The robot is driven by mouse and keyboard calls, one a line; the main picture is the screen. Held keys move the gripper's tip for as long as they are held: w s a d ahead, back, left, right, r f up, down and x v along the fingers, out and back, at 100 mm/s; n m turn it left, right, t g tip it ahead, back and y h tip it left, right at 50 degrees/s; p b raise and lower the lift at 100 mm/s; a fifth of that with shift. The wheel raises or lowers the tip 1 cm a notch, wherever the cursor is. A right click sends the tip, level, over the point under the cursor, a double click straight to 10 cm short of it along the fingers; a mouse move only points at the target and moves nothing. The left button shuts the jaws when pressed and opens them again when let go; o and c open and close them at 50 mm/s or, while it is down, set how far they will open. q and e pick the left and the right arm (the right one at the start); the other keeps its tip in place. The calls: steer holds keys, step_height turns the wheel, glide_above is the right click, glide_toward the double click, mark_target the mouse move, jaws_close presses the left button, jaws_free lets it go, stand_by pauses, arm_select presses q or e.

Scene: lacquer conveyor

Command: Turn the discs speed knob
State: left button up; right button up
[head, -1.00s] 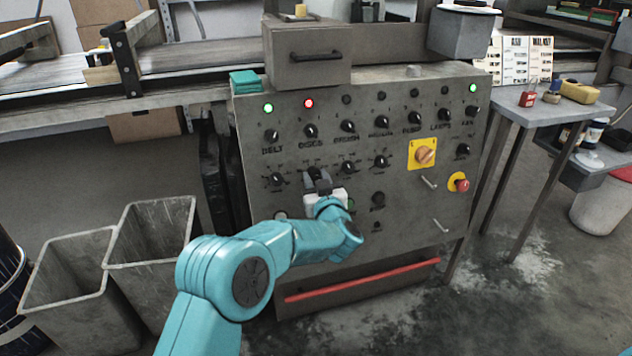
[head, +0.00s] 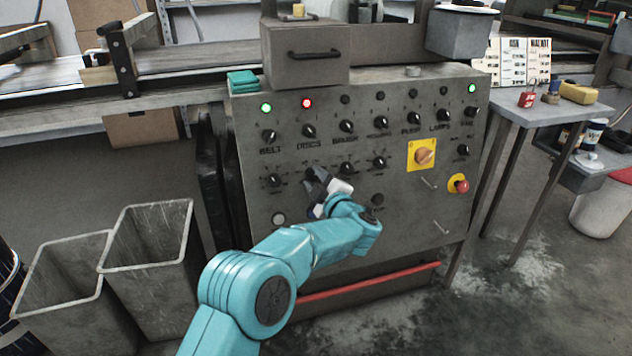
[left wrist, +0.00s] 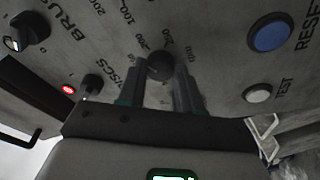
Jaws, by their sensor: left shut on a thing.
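The discs speed knob (left wrist: 160,66) is a small dark knob with a numbered scale around it, seen in the left wrist view. It is in the second row of the grey control panel (head: 400,240), below the DISCS switch (head: 309,131). My left gripper (head: 313,177) is on this knob, with one finger on each side of it in the wrist view (left wrist: 160,78). It is shut on the knob and rolled at a slant. In the head view the gripper mostly hides the knob. My right gripper is not in view.
A red lamp (head: 307,103) glows above DISCS and a green one (head: 266,107) above BELT. Other knobs sit close around the gripper. A blue RESET button (left wrist: 270,33) and white TEST button (left wrist: 257,94) are nearby. A red bar (head: 370,279) runs along the panel's bottom.

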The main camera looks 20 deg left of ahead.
arm_select(q)
steer(key=n+g, duration=0.1)
steer(key=n, duration=0.4)
steer(key=shift+d+r, duration=0.1)
steer(key=n+g, duration=0.1)
steer(key=n, duration=0.3)
steer(key=shift+w+r+n, duration=0.1)
steer(key=shift+n, duration=0.3)
steer(key=n, duration=0.3)
steer(key=shift+g+h, duration=0.3)
steer(key=shift+g, duration=0.1)
steer(key=shift+r+n+h, duration=0.1)
steer(key=shift+n+h, duration=0.3)
steer(key=shift+n, duration=1.5)
steer(key=shift+b, duration=0.3)
steer(key=o, duration=1)
